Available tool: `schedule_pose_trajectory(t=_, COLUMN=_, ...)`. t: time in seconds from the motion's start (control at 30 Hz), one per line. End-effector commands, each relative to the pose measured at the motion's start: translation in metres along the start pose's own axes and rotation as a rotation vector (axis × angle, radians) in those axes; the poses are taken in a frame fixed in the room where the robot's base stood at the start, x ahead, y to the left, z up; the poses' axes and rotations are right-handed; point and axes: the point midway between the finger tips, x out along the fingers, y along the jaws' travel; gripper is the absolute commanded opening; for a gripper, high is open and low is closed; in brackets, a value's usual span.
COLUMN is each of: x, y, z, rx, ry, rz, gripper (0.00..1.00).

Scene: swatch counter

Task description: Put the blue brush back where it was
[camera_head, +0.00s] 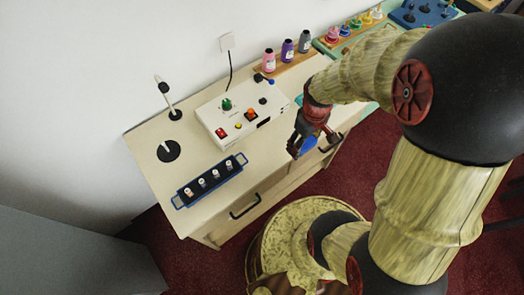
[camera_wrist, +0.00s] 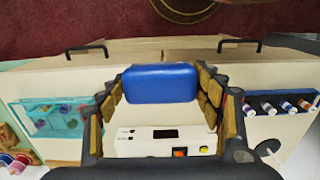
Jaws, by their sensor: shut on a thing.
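My gripper (camera_head: 312,145) is above the front edge of the counter, right of the white control box. It is shut on a blue thing (camera_head: 308,146), taken as the blue brush. In the wrist view the blue brush (camera_wrist: 160,83) shows as a smooth, rounded blue block between the two fingers of my gripper (camera_wrist: 162,90). It appears held clear of the counter. No bristles or handle can be made out.
The white control box (camera_head: 220,127) has coloured buttons. A blue rack (camera_head: 182,200) with several vials stands left front. Two black discs (camera_head: 168,157) with pale rods are behind it. Bottles (camera_head: 287,50) line the back. A teal tray (camera_wrist: 50,118) shows in the wrist view.

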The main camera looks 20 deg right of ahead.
Motion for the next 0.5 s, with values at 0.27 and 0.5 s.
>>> schedule_pose_trajectory(t=0.27, x=0.029, y=-0.027, z=-0.055, rx=-0.009, ry=-0.004, rz=-0.002, gripper=0.38)
schedule_pose_trajectory(t=0.5, x=0.066, y=-0.045, z=-0.091, rx=-0.005, ry=-0.006, rz=-0.003, gripper=0.38)
